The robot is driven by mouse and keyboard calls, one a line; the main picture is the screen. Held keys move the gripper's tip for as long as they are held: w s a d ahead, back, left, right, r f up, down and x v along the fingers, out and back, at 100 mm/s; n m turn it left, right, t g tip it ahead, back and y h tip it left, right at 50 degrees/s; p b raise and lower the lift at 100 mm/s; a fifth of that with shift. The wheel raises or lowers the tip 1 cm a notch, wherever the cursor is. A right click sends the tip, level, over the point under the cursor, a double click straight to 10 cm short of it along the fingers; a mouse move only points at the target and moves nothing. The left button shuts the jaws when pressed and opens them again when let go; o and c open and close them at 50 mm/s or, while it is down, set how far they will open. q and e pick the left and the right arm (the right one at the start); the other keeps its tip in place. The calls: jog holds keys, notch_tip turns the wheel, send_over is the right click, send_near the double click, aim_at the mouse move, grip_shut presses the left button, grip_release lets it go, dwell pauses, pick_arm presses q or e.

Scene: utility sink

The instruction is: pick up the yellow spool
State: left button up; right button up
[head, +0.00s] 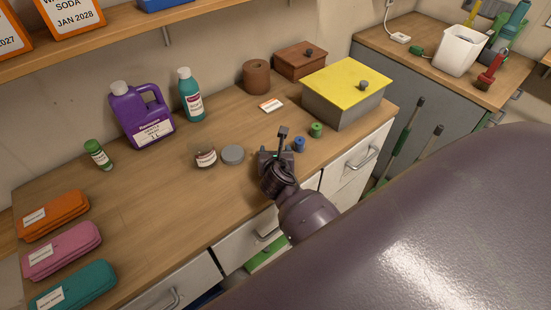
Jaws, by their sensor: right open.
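I see no yellow spool in the head view; I cannot tell whether my gripper hides one. A blue spool (299,144) and a green spool (316,130) stand on the wooden counter (150,215), near its front edge. My right gripper (275,148) is open over the counter, just left of the blue spool. The gripper and wrist hide the counter beneath them. My left gripper is not in view.
A grey lid (232,155) and a small labelled jar (205,156) stand left of the gripper. A grey box with a yellow lid (345,88) stands behind the spools. A purple jug (142,115) and a teal bottle (190,95) are farther back. The counter's left middle is clear.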

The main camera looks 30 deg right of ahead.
jog(key=shift+w+d+f, duration=0.1)
jog(key=shift+w+d, duration=0.05)
jog(key=shift+w, duration=0.05)
jog(key=shift+c, duration=0.3)
jog(key=c, duration=0.9)
jog(key=shift+c, duration=0.2)
